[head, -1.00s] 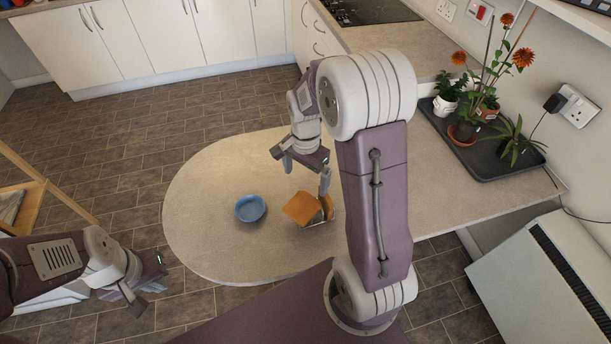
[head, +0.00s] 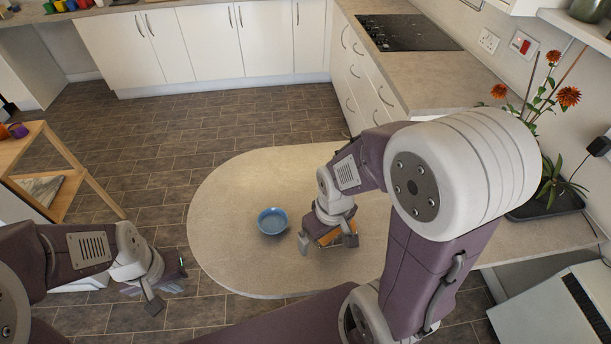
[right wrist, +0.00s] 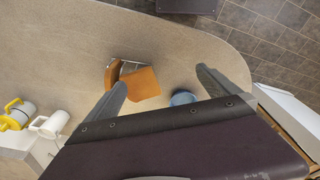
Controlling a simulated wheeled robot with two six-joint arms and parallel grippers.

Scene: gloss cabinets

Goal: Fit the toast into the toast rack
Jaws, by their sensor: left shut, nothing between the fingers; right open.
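An orange-brown slice of toast (right wrist: 143,83) shows between my right gripper's fingers in the right wrist view. A second, darker brown slice (right wrist: 111,75) is beside it at the toast rack (right wrist: 128,66), of which only thin metal parts show. In the head view my right gripper (head: 327,243) is open over the toast (head: 328,236), fingers pointing down, and it largely hides toast and rack. I cannot tell whether the fingers touch the toast. My left gripper (head: 167,289) is shut and empty, away to the left of the table.
A blue bowl (head: 272,221) stands on the rounded table (head: 235,190), left of the toast; it also shows in the right wrist view (right wrist: 183,98). The table's left part is clear. A dark plant tray (head: 540,207) is at the right. A wooden stand (head: 75,180) is at the far left.

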